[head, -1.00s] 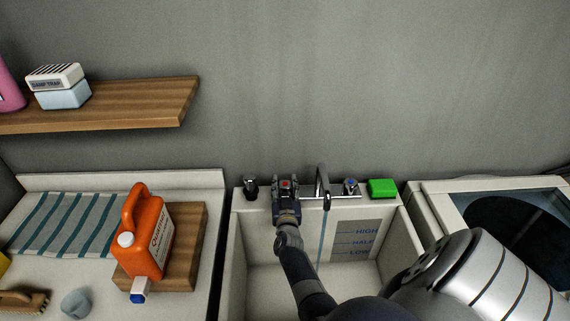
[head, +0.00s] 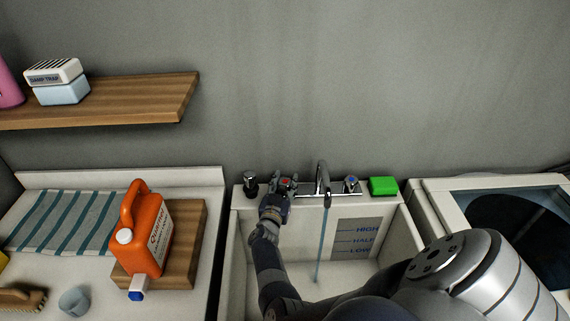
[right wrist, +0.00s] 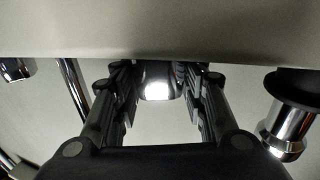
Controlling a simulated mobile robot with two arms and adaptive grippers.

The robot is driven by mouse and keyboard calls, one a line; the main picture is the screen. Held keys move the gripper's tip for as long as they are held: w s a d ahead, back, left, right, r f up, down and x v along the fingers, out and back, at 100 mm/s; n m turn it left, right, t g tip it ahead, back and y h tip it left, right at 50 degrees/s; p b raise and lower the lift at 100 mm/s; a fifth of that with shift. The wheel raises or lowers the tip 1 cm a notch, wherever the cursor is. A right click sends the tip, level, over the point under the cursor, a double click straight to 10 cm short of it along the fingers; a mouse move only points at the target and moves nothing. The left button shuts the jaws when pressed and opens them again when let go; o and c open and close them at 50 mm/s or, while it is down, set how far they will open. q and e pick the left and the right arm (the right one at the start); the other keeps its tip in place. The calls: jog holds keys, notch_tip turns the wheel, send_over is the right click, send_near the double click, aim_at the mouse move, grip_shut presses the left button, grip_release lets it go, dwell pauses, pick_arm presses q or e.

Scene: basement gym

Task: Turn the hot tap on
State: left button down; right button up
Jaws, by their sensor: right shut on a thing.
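The hot tap (head: 286,181), with a red mark on top, stands on the sink's back ledge, left of the chrome spout (head: 322,178). My right gripper (head: 284,187) is shut on it. In the right wrist view, the fingers (right wrist: 158,95) are on both sides of the tap's chrome body (right wrist: 157,84). The cold tap (head: 351,184), with a blue mark, stands right of the spout. A thin stream of water (head: 321,245) falls from the spout into the sink (head: 238,250). My left gripper is not in view.
A black and chrome fitting (head: 250,183) stands just left of the hot tap, and a green block (head: 383,186) right of the cold tap. An orange jug (head: 147,235) stands on a wooden board on the left counter. A wooden shelf (head: 150,101) hangs above.

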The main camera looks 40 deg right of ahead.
jog(key=o, duration=1.1)
jog(key=shift+r, duration=0.15)
jog(key=shift+t, duration=0.3)
